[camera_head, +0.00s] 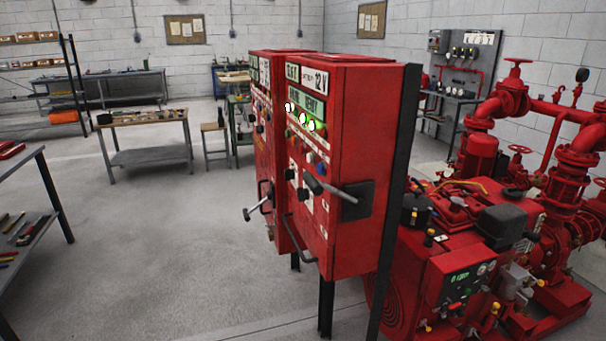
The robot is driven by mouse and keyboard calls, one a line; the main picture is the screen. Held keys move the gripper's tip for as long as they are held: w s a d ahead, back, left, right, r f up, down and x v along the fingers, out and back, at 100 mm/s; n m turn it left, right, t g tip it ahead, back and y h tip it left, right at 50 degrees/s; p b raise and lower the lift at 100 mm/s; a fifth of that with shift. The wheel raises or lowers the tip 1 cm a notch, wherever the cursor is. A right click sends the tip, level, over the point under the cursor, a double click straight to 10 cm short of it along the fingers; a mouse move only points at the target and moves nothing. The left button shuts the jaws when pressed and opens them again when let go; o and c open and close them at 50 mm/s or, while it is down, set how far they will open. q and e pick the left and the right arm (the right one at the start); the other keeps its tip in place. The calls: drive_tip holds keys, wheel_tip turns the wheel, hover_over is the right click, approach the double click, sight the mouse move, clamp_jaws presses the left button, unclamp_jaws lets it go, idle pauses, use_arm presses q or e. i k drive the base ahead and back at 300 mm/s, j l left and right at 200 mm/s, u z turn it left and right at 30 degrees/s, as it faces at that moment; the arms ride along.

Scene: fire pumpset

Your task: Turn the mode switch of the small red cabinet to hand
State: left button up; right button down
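Two tall red cabinets stand side by side on dark posts. The nearer cabinet (355,120) shows its front at a steep angle, with lit round lamps (302,118), a green display strip, and several small knobs. A black knob (289,174) and a blue knob (320,168) sit below the lamps. A grey lever handle (338,193) sticks out lower down. The farther cabinet (262,140) is partly hidden behind the nearer one and has dark knobs and a lever (256,208). I cannot tell which knob is the mode switch or read its position. Neither gripper is in view.
A red pump and engine set (470,215) with a small red control box (455,285) fills the right side. A workbench (148,115) stands at the back left; another bench (42,225) with tools is at the left edge. The grey floor (170,225) between is clear.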

sight(289, 174)
drive_tip(key=i+j+z, duration=0.1)
drive_tip(key=j+z, duration=0.2)
drive_tip(key=z, duration=0.15)
drive_tip(key=j+z, duration=0.25)
drive_tip(key=z, duration=0.2)
drive_tip(key=k+j+z, duration=0.1)
drive_tip(key=j+z, duration=0.25)
drive_tip(key=j, duration=1.3)
drive_tip(key=k+j+z, duration=0.15)
drive_tip(key=j, duration=0.4)
